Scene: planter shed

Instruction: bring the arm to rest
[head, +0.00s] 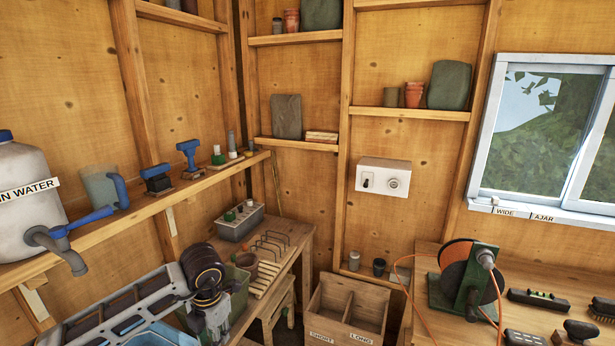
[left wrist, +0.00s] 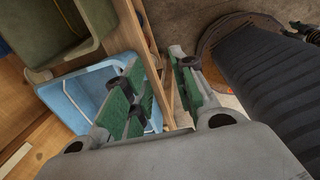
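My left arm comes in from the lower left in the head view. Its gripper (head: 213,318) hangs low over the front of the left bench, and its fingertips cannot be made out there. In the left wrist view the left gripper (left wrist: 156,88) is open, with its two green-padded fingers apart and nothing held between them. The bench's wooden edge shows below, between the fingers. My right arm and right gripper are in neither view.
A blue tub (left wrist: 72,92) and a green-grey bin (left wrist: 97,12) lie close beside the left gripper. A divided wooden crate (head: 345,312) stands beyond. An orange cable reel (head: 458,275) sits on the right bench.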

